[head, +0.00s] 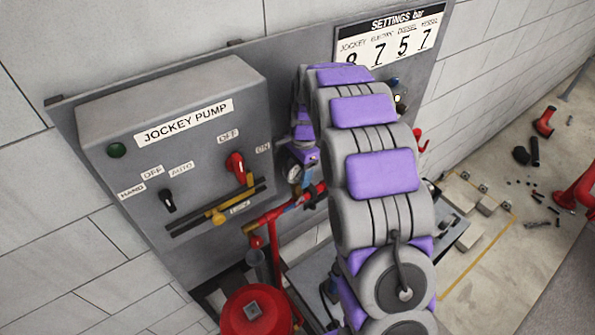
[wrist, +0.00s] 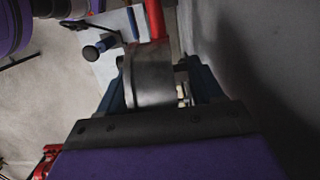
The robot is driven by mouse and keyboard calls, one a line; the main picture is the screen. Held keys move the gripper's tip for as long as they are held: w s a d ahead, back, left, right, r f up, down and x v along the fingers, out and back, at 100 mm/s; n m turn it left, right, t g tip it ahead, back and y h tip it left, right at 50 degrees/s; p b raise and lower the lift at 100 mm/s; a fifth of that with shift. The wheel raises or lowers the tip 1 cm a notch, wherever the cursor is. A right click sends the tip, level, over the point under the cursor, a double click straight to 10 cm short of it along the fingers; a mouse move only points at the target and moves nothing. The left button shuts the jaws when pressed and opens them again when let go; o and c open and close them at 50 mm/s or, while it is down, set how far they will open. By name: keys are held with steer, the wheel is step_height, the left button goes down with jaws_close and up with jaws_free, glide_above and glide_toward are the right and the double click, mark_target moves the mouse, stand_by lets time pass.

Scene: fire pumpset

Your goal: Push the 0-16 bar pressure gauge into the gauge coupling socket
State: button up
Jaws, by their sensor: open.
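A round pressure gauge with a pale dial (head: 294,173) shows in the head view just below my gripper's purple wrist part. In the wrist view a grey metal cylindrical body (wrist: 150,78), likely the gauge's case, lies between the two blue fingers of my gripper (wrist: 157,85). My gripper is open around it; I cannot tell whether either finger touches it. A red pipe (head: 273,235) runs up beside the gauge and also shows past the grey body in the wrist view (wrist: 155,18). The coupling socket cannot be made out.
The grey jockey pump box (head: 185,140) with switches and a yellow-black handle is on the panel to the left. A settings sign (head: 388,38) is at the upper right. A red round vessel (head: 255,310) stands below. Loose parts lie on the floor at right.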

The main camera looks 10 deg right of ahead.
step_height(320, 180, up, 17)
steer(key=d+b, duration=0.1)
steer(key=d, duration=0.1)
steer(key=shift+w, duration=0.45)
stand_by(0.4)
